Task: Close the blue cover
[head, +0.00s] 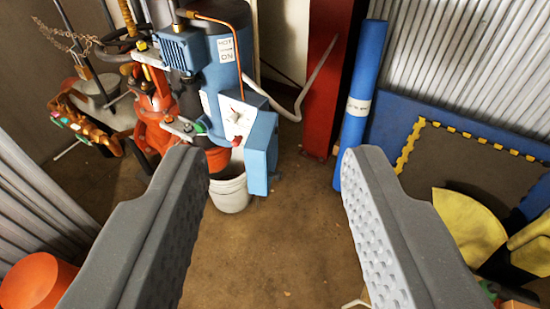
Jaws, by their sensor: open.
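A blue pump-like machine (222,75) stands at the back, left of centre. On its front is a whitish panel (232,118) with a small switch and a red button. A blue box-like flap (261,155), which looks like the blue cover, stands out at the panel's right side, leaving the panel exposed. Its hinge is not clear. My gripper (268,158) is open and empty, its two grey ridged fingers wide apart in the foreground. The flap lies beyond them, between the fingertips in the picture and apart from both.
A white bucket (230,190) stands below the panel. Red valve pipework (155,120) is left of the machine. The middle floor (275,250) is clear.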

